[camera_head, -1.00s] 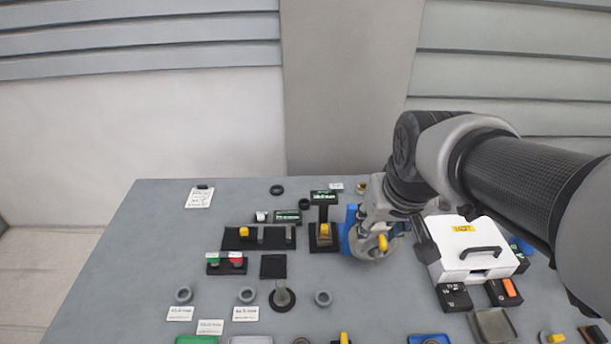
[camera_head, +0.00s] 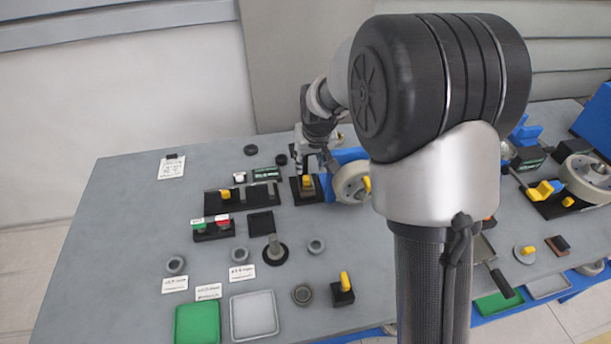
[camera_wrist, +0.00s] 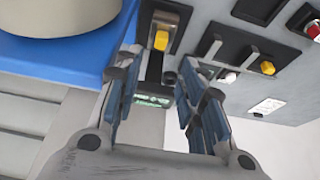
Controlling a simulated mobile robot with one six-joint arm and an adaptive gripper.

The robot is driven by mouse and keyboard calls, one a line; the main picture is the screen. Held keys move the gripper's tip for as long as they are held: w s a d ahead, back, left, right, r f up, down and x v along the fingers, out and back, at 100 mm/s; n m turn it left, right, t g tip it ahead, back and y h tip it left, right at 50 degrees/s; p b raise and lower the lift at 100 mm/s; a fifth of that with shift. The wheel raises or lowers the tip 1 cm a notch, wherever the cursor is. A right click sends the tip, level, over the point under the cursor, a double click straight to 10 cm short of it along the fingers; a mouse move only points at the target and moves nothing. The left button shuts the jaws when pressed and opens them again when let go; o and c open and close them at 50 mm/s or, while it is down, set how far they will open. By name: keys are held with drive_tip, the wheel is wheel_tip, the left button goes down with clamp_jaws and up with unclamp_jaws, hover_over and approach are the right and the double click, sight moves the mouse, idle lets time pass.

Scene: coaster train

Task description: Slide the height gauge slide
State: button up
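The height gauge is a black base with an upright post and a yellow slide (camera_head: 307,183) near its foot, standing at the back middle of the table in the head view. In the wrist view the yellow slide (camera_wrist: 160,40) shows on the gauge, with the green label (camera_wrist: 152,100) at the post's top end. My gripper (camera_head: 314,163) is over the gauge and hides much of the post in the head view. In the wrist view my gripper (camera_wrist: 158,85) is open, with the post seen between its fingers. Contact cannot be told.
A large pale wheel (camera_head: 349,183) on a blue stand (camera_head: 345,156) is close on the gauge's right. A black tray with a yellow knob (camera_head: 225,194) is on its left. A green tray (camera_head: 197,325) and a grey tray (camera_head: 254,316) lie at the front.

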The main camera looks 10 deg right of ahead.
sight(306, 176)
drive_tip(key=b+x, duration=0.2)
drive_tip(key=x, duration=0.9)
drive_tip(key=shift+r, duration=0.1)
drive_tip(key=shift+c, duration=0.4)
clamp_jaws()
drive_tip(key=shift+r, duration=0.1)
